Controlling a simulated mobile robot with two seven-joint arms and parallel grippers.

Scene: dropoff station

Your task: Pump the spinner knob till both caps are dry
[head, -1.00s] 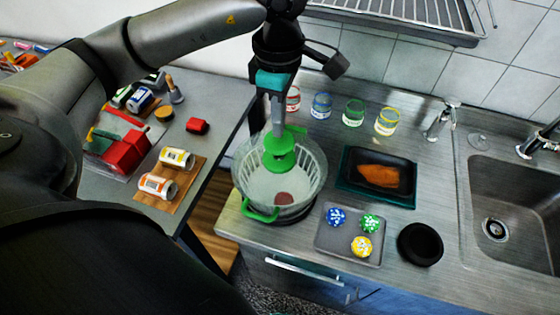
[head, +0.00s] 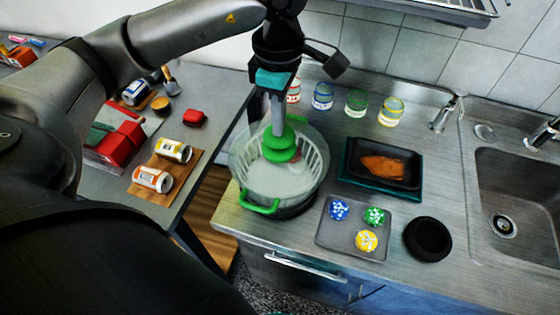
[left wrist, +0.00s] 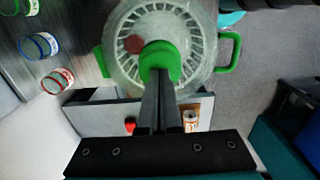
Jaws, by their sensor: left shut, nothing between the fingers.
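The salad spinner (head: 262,203) stands on the counter's left end, with a clear lid, a pale slotted basket and green handles. Its green knob (head: 281,148) rises from the middle of the lid. My left gripper (head: 278,131) is shut and empty, pointing down with its fingertips at the knob's top. The left wrist view shows my fingers (left wrist: 158,82) over the knob (left wrist: 160,58); they hide part of it. One reddish-brown cap (left wrist: 134,44) shows through the lid, beside the knob. I cannot make out a second cap. My right gripper is out of view.
Several glass jars (head: 356,104) stand behind the spinner. A black tray (head: 383,164) with an orange fillet, a grey tray (head: 353,242) with colored pieces and a black bowl (head: 427,239) are to its right. The sink (head: 515,190) is far right.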

